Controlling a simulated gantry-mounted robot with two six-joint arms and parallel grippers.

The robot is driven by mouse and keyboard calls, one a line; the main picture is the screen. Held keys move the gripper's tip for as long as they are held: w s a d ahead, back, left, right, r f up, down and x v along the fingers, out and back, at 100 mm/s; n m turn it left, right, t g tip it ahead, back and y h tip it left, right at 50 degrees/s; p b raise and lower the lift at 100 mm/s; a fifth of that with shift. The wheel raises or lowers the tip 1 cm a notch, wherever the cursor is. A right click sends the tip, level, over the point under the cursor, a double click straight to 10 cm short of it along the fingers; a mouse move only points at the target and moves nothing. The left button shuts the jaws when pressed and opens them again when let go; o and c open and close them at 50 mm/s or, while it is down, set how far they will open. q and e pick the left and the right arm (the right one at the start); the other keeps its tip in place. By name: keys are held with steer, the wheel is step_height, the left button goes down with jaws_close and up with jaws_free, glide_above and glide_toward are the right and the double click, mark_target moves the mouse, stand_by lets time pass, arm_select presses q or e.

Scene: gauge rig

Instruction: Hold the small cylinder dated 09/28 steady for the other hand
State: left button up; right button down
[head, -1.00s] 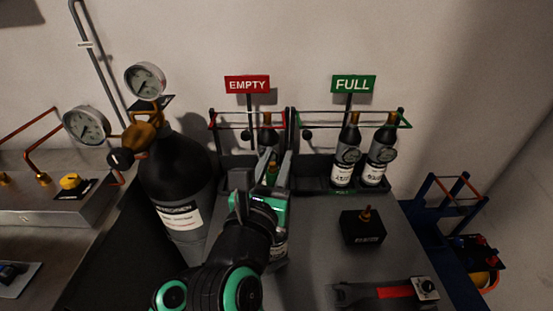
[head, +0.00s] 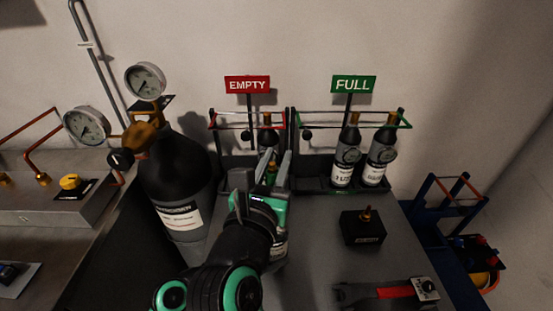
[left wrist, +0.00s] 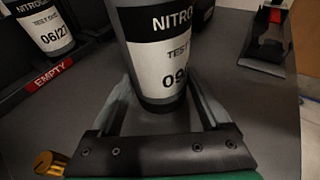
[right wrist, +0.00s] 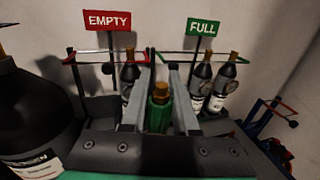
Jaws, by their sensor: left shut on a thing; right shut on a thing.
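The small cylinder (left wrist: 160,50) is dark with a white label reading "NITRO…" and a test date starting "09"; the rest is cut off. In the left wrist view it stands between the fingers of my left gripper (left wrist: 158,88), which is shut on it. The left gripper does not show in the head view. My right gripper (head: 266,178) is shut around a green part with a brass top (right wrist: 159,112), apparently the upper end of the same cylinder. In the head view, part of the cylinder's label (head: 281,246) shows beside my right wrist.
The rack with the red EMPTY sign (head: 247,85) holds one cylinder (right wrist: 130,75); the rack with the green FULL sign (head: 353,84) holds two (head: 343,165). A large black cylinder (head: 175,180) stands left.

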arm_select(q)
steer(key=shift+s+f, duration=0.1)
steer(key=shift+f, duration=0.05)
arm_select(e)
steer(key=shift+r, duration=0.25)
steer(key=shift+r, duration=2.4)
arm_select(q)
steer(key=o, duration=1.5)
steer(key=shift+s+a, duration=0.1)
steer(key=shift+a, duration=0.1)
steer(key=v, duration=1.1)
steer(key=shift+s+a+r, duration=0.1)
steer(key=shift+s+r, duration=0.15)
